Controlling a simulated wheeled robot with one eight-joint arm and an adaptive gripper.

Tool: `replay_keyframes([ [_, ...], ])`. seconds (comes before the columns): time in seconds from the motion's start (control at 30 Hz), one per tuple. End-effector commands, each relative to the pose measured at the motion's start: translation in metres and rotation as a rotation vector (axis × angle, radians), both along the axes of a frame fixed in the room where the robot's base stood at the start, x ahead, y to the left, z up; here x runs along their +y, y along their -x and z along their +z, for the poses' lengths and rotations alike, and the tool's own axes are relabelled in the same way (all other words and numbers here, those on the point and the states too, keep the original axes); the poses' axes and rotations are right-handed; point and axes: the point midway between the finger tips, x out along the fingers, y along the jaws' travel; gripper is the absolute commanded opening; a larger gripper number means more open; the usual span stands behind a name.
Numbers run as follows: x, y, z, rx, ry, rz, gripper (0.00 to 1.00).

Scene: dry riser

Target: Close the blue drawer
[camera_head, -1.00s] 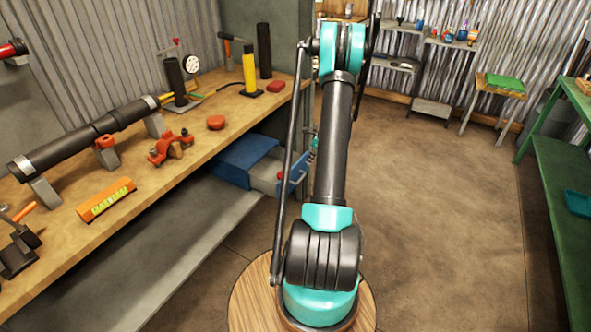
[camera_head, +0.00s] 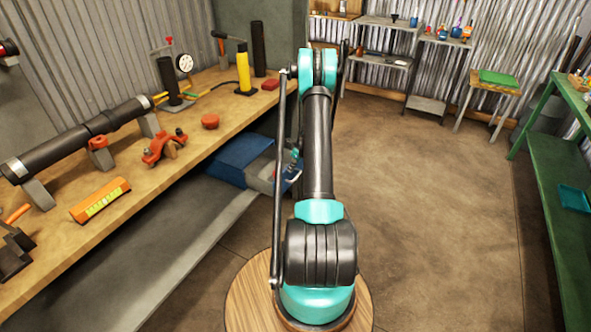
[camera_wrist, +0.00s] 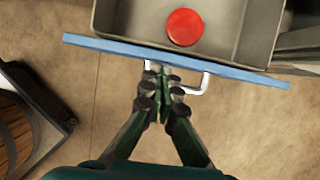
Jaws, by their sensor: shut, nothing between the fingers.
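The blue drawer stands open under the workbench. In the head view its grey tray (camera_head: 262,172) sticks out of the blue cabinet (camera_head: 236,160), with part of its front behind my arm. In the wrist view the blue front panel (camera_wrist: 110,45) runs across the top, with a pale bar handle (camera_wrist: 205,86) on its outer face. A red round object (camera_wrist: 185,27) lies in the tray. My gripper (camera_wrist: 163,75) is shut and empty, its fingertips at the handle, close to the front panel. Whether they touch it cannot be told.
The wooden workbench (camera_head: 135,205) above the drawer carries a dark pipe (camera_head: 85,138), clamps and an orange level (camera_head: 100,200). A grey lower shelf (camera_head: 150,255) runs below it. Open floor (camera_head: 430,210) lies to the right, before a green bench (camera_head: 560,190).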

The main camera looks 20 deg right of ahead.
Motion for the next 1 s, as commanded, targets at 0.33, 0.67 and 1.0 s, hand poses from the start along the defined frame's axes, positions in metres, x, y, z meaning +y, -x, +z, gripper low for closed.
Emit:
replay_keyframes([
  [0.33, 0.0, -0.001, 0.0, 0.0, 0.0, 0.0, 0.0],
  [0.67, 0.022, -0.027, 0.0, -0.001, 0.0, 0.003, 0.0],
  [1.0, 0.07, -0.089, 0.0, -0.001, 0.001, 0.003, 0.0],
])
